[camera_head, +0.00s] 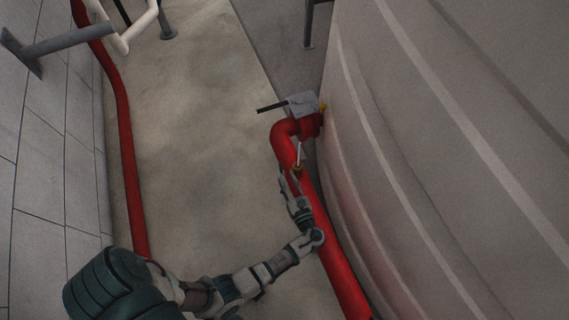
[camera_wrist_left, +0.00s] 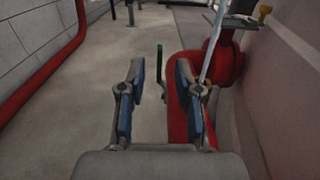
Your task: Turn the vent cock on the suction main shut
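The suction main is the thick red pipe (camera_head: 335,255), which also shows in the left wrist view (camera_wrist_left: 178,125). A small brass-coloured fitting (camera_head: 297,171) on it, apparently the vent cock, carries a thin pale lever (camera_head: 299,153) that stands up. In the left wrist view the pale lever (camera_wrist_left: 213,45) rises just beyond the right finger, outside the gap; its foot is partly hidden. My left gripper (camera_head: 284,178) is beside the fitting. In the wrist view its fingers (camera_wrist_left: 158,80) are apart with nothing held. My right gripper is out of view.
A grey box with a dark bar (camera_head: 300,104) sits at the pipe's far bend. A large pale tank (camera_head: 440,150) stands close on the right. A thin green upright piece (camera_wrist_left: 160,62) shows beyond the finger gap.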

